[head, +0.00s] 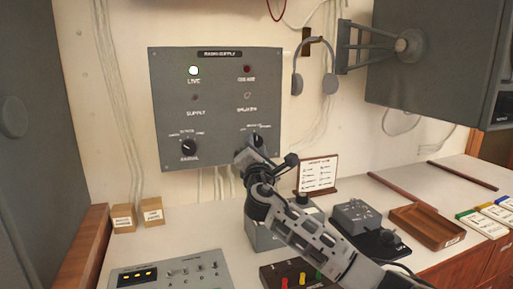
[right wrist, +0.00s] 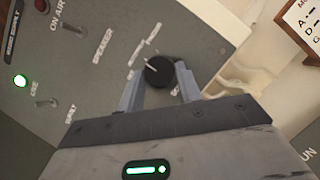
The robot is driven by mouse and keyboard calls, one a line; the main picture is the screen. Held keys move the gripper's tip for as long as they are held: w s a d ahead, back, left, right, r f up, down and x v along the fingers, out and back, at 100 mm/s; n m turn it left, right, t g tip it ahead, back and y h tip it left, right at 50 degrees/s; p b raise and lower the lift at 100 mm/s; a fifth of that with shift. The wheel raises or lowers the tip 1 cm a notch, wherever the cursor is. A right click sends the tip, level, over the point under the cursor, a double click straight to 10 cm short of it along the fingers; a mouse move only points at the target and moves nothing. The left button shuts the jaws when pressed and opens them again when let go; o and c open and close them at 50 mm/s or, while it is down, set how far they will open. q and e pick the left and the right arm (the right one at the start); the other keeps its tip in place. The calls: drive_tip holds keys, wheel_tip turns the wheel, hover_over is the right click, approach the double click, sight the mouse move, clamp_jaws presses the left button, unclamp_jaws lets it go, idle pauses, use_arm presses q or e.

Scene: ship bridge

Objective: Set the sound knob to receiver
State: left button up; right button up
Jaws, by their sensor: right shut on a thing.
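The dark round sound knob (head: 257,140) sits at the lower right of the grey radio supply panel (head: 215,125). My right gripper (head: 247,151) reaches it from below and hides part of it and its name label in the head view. In the right wrist view the knob (right wrist: 160,71) lies between the two grey fingers of my right gripper (right wrist: 161,80), which is shut on it. Its white pointer line points up and left in that view, towards small print too blurred to read. My left gripper is not in view.
The panel also has a lower left knob (head: 189,147), a lit LIVE lamp (head: 194,71), a dark red ON AIR lamp (head: 247,69) and toggle switches. Headphones (head: 314,77) hang to the right. Below stand a sign (head: 317,174), a brown tray (head: 427,225) and small boxes (head: 123,218).

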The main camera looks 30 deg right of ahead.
idle(0.3)
drive_tip(key=o, duration=1)
drive_tip(key=b+v, duration=0.2)
drive_tip(key=v, duration=1.4)
drive_tip(key=shift+a, duration=0.15)
drive_tip(key=shift+w, duration=0.1)
